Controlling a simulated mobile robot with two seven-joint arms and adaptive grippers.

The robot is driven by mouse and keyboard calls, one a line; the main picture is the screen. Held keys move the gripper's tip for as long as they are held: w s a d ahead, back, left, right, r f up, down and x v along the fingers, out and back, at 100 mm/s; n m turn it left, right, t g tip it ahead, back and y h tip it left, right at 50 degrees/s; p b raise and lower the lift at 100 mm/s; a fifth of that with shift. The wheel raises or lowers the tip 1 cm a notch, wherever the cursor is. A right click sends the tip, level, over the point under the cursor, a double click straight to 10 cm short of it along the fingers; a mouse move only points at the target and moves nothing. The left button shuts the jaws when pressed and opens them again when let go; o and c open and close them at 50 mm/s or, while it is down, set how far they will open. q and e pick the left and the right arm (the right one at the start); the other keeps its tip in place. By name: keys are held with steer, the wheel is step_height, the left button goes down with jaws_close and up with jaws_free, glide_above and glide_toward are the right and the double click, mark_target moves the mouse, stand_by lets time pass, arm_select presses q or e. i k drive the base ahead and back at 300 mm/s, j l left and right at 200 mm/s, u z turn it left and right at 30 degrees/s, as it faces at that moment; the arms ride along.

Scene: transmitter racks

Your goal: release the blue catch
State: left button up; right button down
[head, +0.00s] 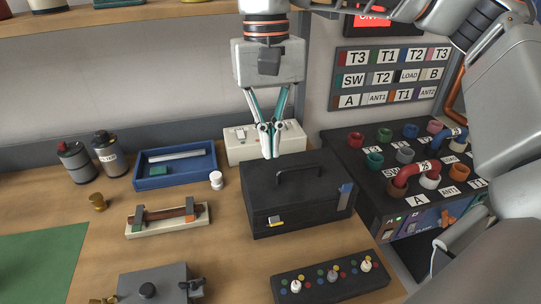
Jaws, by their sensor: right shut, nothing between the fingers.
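A black case (295,203) with a dark handle on its lid stands closed on the bench, right of the middle in the head view. A blue catch (346,191) sits at the right end of its front, by the upper edge. A yellow catch (276,221) sits on the front at the left. My right gripper (270,156) points down with its fingers shut and empty. In the picture its tips lie just above the case's rear left part, away from the blue catch. My left gripper is not in view.
A white switch box (262,140) stands behind the case. A black panel with coloured sockets (412,168) is at the right. A panel with knobs (334,276) lies in front. A blue tray (174,167) and a wooden fixture (167,219) are at the left.

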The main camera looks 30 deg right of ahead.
mark_target(345, 190)
steer(key=k, duration=1.5)
